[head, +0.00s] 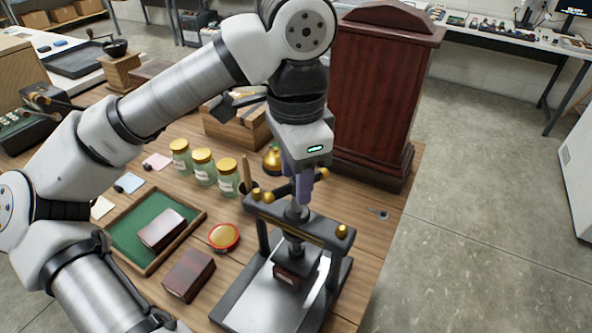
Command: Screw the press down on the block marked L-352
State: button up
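The press (341,271) stands at the front of the table, with a black frame, brass caps and a pale base plate. A dark red-brown block (287,276) sits under its screw, with a small label too small to read. The pressing foot is right over the block; whether they touch I cannot tell. The press's cross handle (267,197) has brass ball ends. My gripper (303,187) points down at this handle, with its purple fingers at the bar. The fingers overlap the bar, so their gap is hidden. Two similar blocks are at left: one (162,230) in the green tray, one (189,274) on the table.
A green-lined tray (150,268), a red-and-gold round tin (223,237) and several gold-lidded jars (203,166) stand left of the press. A tall dark red cabinet (376,95) stands close behind it. A small metal piece (378,214) lies at right. The floor at right is clear.

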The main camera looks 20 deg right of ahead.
notch_tip(320, 180, up, 8)
jog(key=p, duration=0.7)
jog(key=shift+s+f, duration=0.1)
jog(key=shift+f, duration=0.1)
jog(key=shift+f, duration=0.1)
